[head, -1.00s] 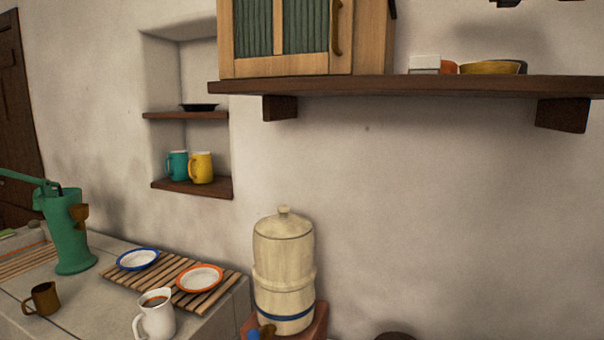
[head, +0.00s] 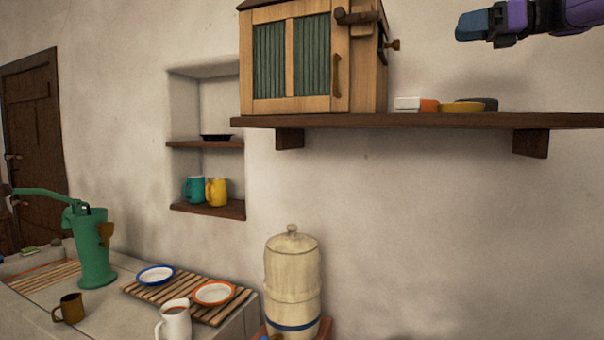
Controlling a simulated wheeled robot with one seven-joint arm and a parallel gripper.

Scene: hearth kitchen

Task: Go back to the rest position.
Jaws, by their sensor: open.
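My gripper (head: 480,24) shows at the top right of the head view, with a blue tip and dark and purple parts behind it. It points left, in front of the bare wall and above the long shelf in the picture. It is open, and nothing shows in it. The rest of my arm runs out of the picture at the right edge.
A wooden cabinet (head: 290,65) stands on the long shelf (head: 400,121), left of my gripper, with several small dishes to its right. Below are a ceramic water crock (head: 293,280), a green pump (head: 95,245), and a slatted rack (head: 190,290) with two plates.

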